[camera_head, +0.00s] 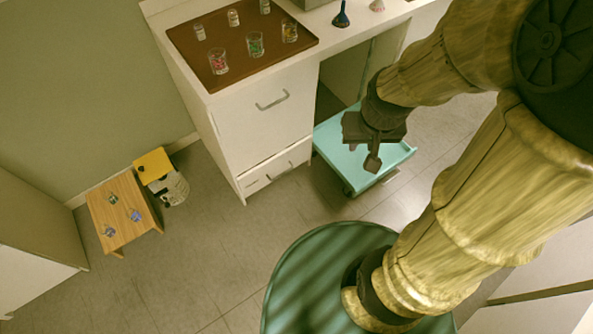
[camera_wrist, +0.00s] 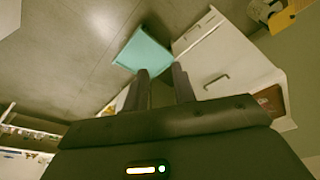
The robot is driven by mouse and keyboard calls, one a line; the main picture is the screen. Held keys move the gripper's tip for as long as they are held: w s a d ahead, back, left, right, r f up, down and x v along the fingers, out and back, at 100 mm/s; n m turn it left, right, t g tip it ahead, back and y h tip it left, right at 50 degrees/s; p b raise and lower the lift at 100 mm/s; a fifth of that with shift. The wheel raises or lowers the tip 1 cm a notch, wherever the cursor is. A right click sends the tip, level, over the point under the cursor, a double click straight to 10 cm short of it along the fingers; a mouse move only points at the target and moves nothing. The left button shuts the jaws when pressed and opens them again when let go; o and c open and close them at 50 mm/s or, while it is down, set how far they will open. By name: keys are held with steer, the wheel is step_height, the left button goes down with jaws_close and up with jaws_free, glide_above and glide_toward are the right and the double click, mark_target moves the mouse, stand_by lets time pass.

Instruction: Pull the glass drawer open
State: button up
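A white cabinet (camera_head: 262,122) stands at the upper middle of the head view. It has a large upper front with a bar handle (camera_head: 272,103) and a low drawer (camera_head: 275,170) below with its own handle; both look shut. I cannot tell which one is the glass drawer. In the wrist view the cabinet front (camera_wrist: 225,60) lies at the upper right with both handles. My gripper (camera_head: 373,162) is right of the cabinet, above a teal cart, apart from the handles. In the wrist view its two fingers (camera_wrist: 161,88) are apart with nothing between them.
The teal cart (camera_head: 340,140) stands beside the cabinet, under the counter. A brown tray (camera_head: 235,62) on top holds several glasses and jars. The floor before the cabinet is clear.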

steer(key=shift+d, duration=0.2)
steer(key=w+a+f+m+t+y+b, duration=0.1)
steer(key=w+f+b, duration=0.6)
steer(key=f, duration=0.5)
steer(key=w+f+t+y+b, duration=0.1)
steer(key=w+f+b, duration=0.55)
steer(key=f, duration=0.65)
steer(key=w+a+f+m+t+b, duration=0.1)
steer(key=w+f+b, duration=0.3)
steer(key=f+b, duration=0.65)
steer(key=w+a+f+m+t+y+b, duration=0.2)
steer(key=f+b, duration=0.6)
steer(key=f, duration=0.6)
steer(key=w+a+f+m+t+y+b, duration=0.2)
steer(key=f+b, duration=0.6)
steer(key=f, duration=0.7)
steer(key=w+a+f+m+t+y+b, duration=0.2)
steer(key=f+m+b, duration=0.3)
steer(key=f+b, duration=0.4)
step_height(320, 180, down, 6)
steer(key=shift+w+a+r+t, duration=0.15)
steer(key=shift+w+a+t, duration=0.5)
steer(key=shift+a, duration=0.25)
